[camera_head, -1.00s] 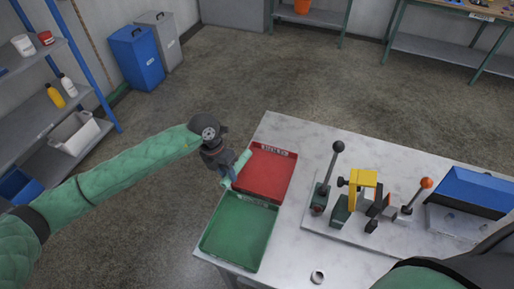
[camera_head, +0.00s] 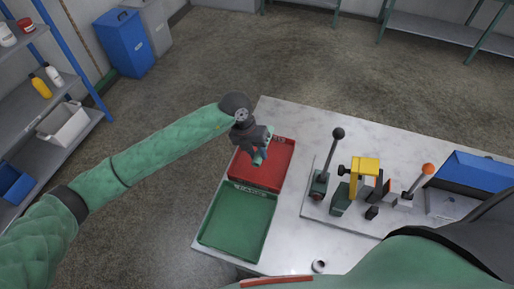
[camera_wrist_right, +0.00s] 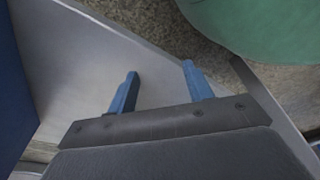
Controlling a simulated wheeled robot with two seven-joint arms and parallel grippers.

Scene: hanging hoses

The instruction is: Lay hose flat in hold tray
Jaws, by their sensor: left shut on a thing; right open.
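My left gripper (camera_head: 263,146) is over the far part of the red tray (camera_head: 274,181) in the head view. It is shut on a short light-green hose (camera_head: 258,161), which shows just below the fingers and is partly hidden by them. I cannot tell whether the hose touches the tray floor. The green tray (camera_head: 237,225) lies nearer, touching or close to the red one, and looks empty. The tray labels are too small to read. My right gripper (camera_wrist_right: 162,85) is open and empty in the right wrist view, its two blue fingers apart above a pale surface.
On the white table (camera_head: 290,245) stands a fixture with a black-knobbed lever (camera_head: 337,134), a yellow clamp (camera_head: 364,166) and an orange-knobbed lever (camera_head: 427,170). A blue bin (camera_head: 475,188) is at the right. A small metal ring (camera_head: 319,266) lies near the front edge.

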